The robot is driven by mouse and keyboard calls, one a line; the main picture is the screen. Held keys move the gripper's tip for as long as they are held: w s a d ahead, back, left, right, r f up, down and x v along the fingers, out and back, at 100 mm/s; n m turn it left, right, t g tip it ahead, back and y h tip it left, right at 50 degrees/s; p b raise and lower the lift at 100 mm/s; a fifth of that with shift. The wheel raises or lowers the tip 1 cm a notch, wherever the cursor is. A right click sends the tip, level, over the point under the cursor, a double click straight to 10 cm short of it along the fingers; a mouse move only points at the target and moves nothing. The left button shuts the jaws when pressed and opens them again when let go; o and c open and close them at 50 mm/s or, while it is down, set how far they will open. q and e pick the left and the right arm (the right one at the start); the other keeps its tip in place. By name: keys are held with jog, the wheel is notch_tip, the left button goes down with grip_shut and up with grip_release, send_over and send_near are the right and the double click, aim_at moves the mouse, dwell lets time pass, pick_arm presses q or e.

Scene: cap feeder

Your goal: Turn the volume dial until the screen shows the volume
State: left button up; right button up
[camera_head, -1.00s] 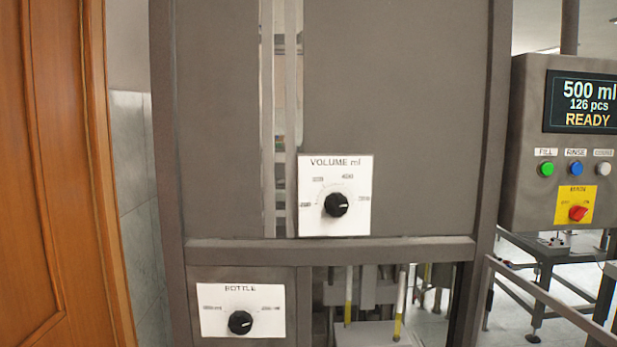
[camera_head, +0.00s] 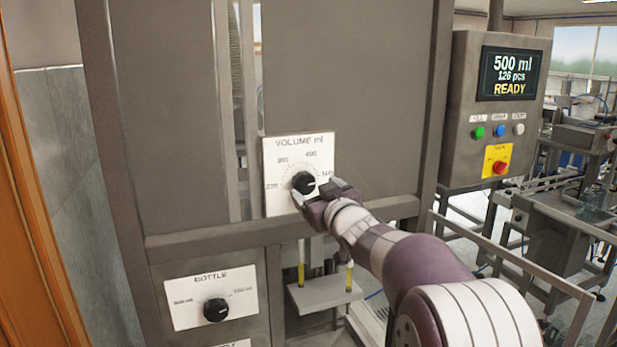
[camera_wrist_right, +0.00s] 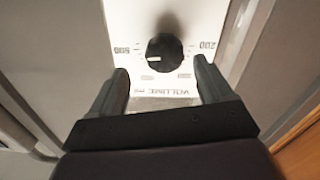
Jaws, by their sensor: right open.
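The volume dial (camera_head: 304,183) is a black round knob on a white plate (camera_head: 280,205) marked VOLUME ml, fixed to the grey cabinet. My right gripper (camera_head: 318,195) is at the dial's lower right in the head view. In the right wrist view the open gripper (camera_wrist_right: 162,85) has one finger on each side of the dial (camera_wrist_right: 165,52), with gaps between; contact does not show. The white pointer mark sits toward the 500 side. The screen (camera_head: 510,74) reads 500 ml, 126 pcs, READY. My left gripper is not in view.
A second knob (camera_head: 215,310) on a BOTTLE plate (camera_head: 182,317) sits lower left. The control box (camera_head: 465,160) at right carries green, blue and white buttons and a red switch (camera_head: 500,167). A metal rail (camera_head: 520,262) runs below it. A wooden door edge (camera_head: 20,230) is at far left.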

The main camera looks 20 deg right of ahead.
aim_at(306, 185)
jog(key=w, duration=0.1)
jog(key=w+a, duration=0.1)
jog(key=w+p, duration=0.1)
jog(key=w, duration=0.1)
jog(key=shift+a+r, duration=0.2)
jog(key=shift+a, duration=0.15)
jog(key=shift+w+d, duration=0.2)
jog(key=shift+w, duration=0.05)
jog(key=shift+s+d+f, duration=0.15)
jog(key=shift+s+d, duration=0.1)
jog(key=shift+d, duration=0.55)
jog(key=shift+w+a, duration=0.1)
jog(key=shift+a, duration=0.05)
jog(key=shift+w+a, duration=0.15)
jog(key=shift+a, duration=0.15)
jog(key=c, duration=1)
jog(key=shift+d, duration=0.15)
jog(key=shift+c, duration=0.2)
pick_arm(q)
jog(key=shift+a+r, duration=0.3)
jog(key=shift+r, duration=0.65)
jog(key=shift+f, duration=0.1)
pick_arm(e)
jog(key=shift+f, duration=0.1)
